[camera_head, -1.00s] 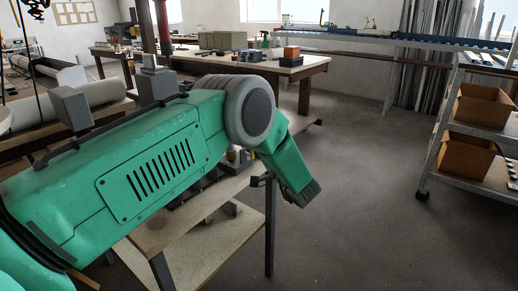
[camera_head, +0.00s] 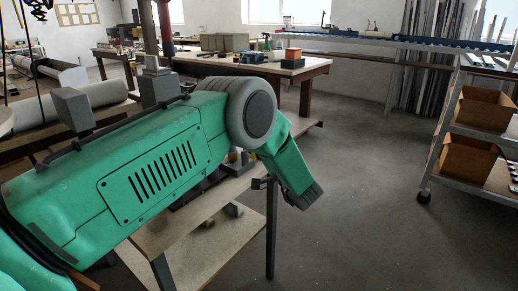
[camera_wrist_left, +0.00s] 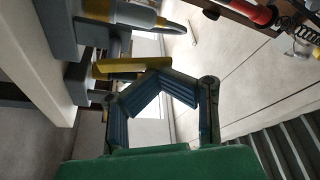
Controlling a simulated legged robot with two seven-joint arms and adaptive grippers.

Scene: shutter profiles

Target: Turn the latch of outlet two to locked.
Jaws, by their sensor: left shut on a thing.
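In the left wrist view, my left gripper (camera_wrist_left: 156,76) has its two blue-grey fingers closed together at the tips. They meet at the end of a yellow bar (camera_wrist_left: 118,66), which looks like a latch handle, and the gripper is shut on it. The bar lies roughly level in that view, in front of grey blocks on a pale beam. I cannot read any outlet number or latch marking. In the head view my green left arm covers the near workpiece, and the gripper's contact is hidden. My right gripper is in neither view.
In the left wrist view, a grey fitting with a yellow part (camera_wrist_left: 135,15) sits close by, and a red cylinder (camera_wrist_left: 250,11) lies upper right. In the head view, a workbench (camera_head: 270,70) stands behind and a shelf cart (camera_head: 432,160) at right. Open floor lies between.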

